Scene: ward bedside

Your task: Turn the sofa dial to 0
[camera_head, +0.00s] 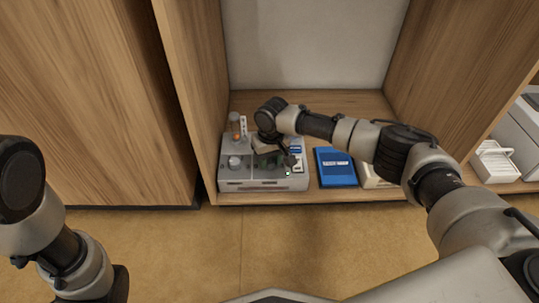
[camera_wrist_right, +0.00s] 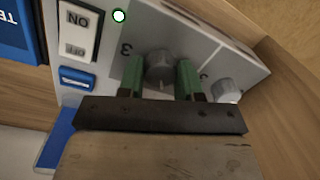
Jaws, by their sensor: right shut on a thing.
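A grey control box (camera_head: 262,184) with dials and switches stands on the floor of a wooden cubby. My right gripper (camera_head: 284,160) is over its right part. In the right wrist view my right gripper (camera_wrist_right: 160,72) has its green-padded fingers on either side of a grey round dial (camera_wrist_right: 158,66) and is shut on it. A "3" is printed beside this dial. A second grey dial (camera_wrist_right: 226,90) is free to the right; a free dial also shows in the head view (camera_head: 234,162). No name for either dial is readable. My left arm shows at the left, its gripper out of view.
A blue book-like item (camera_head: 335,167) lies right of the box. Wooden walls flank the cubby.

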